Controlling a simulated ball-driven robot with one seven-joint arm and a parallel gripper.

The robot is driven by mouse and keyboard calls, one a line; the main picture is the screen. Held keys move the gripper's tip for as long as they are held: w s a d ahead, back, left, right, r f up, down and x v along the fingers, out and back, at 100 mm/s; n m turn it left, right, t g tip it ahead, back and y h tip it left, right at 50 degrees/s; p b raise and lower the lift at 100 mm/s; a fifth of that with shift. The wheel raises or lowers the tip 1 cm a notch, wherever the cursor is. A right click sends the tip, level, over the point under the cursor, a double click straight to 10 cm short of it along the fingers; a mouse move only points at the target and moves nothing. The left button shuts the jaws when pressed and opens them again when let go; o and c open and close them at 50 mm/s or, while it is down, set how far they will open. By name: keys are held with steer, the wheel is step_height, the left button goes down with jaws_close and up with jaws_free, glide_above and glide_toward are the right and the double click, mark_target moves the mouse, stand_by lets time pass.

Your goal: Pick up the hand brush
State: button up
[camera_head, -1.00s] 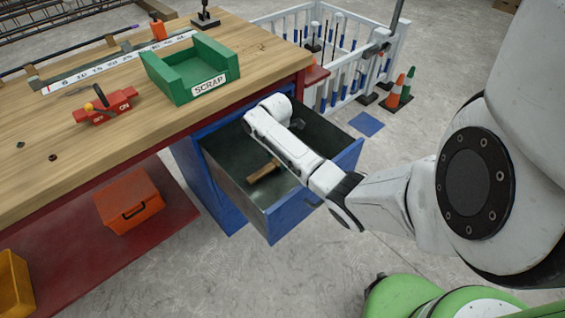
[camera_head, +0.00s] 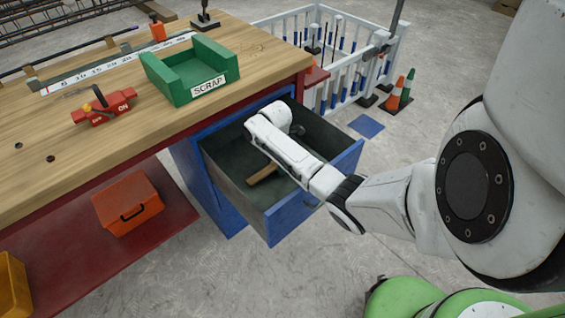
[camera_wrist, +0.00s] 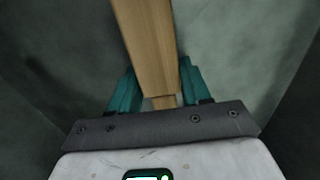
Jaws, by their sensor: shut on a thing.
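The hand brush (camera_head: 263,174) is in the open drawer (camera_head: 227,172) under the workbench; only part of its light wooden body shows beside my arm in the head view. In the wrist view its long wooden body (camera_wrist: 149,42) runs from the top edge down between the teal fingers. My gripper (camera_wrist: 153,88) is shut on the brush, with a finger on each side of the wood. Any bristles are hidden. In the head view my gripper is hidden behind my forearm, inside the drawer.
The wooden workbench (camera_head: 110,130) overhangs the drawer at its back left. A green scrap box (camera_head: 190,75) and a red tool (camera_head: 104,106) stand on it. An orange toolbox (camera_head: 127,203) sits on the lower shelf. A white fence (camera_head: 340,60) and cones stand behind the drawer.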

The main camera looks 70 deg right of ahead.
steer(key=shift+c, duration=1.1)
step_height(320, 180, up, 10)
steer(key=p, duration=0.2)
steer(key=shift+p, duration=0.35)
